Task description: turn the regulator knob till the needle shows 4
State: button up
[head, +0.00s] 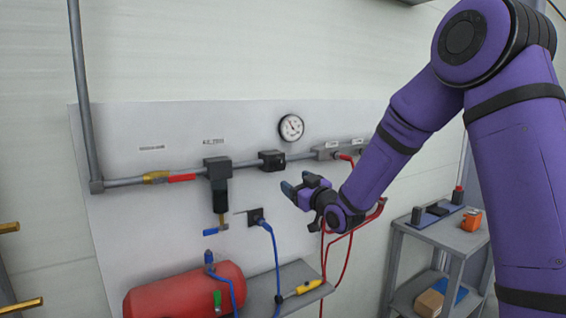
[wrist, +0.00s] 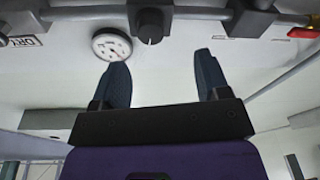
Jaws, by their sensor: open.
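The regulator knob (wrist: 150,27) is black with a pale mark, on a black block in the pipe. In the head view the regulator (head: 272,160) sits on the wall panel, and the knob's shape is hard to make out. The round white pressure gauge (head: 291,127) is above and right of it; it also shows in the wrist view (wrist: 112,44). Its needle is visible, but the numbers are too small to read. My gripper (head: 298,183) is open and empty, below and right of the regulator. In the wrist view the knob lies beyond the gap between my fingertips (wrist: 160,62), apart from them.
A grey pipe (head: 128,182) runs along the panel, with a black filter unit (head: 217,172) left of the regulator. Red hoses (head: 346,262) and a blue hose (head: 276,262) hang below. A red tank (head: 185,294) and a grey shelf cart (head: 445,236) stand lower down.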

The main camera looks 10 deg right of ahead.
aim_at(281, 165)
jog(key=shift+n+g+h, duration=0.3)
jog(key=shift+g+h, duration=0.3)
jog(key=shift+h, duration=0.3)
jog(key=w+a+r, duration=0.1)
jog(key=w, duration=0.2)
jog(key=w+r, duration=0.1)
jog(key=w, duration=0.2)
jog(key=w+a+r, duration=0.1)
jog(key=w, duration=0.2)
jog(key=shift+w+a, duration=0.25)
jog(key=shift+a, duration=0.05)
jog(key=c, duration=0.9)
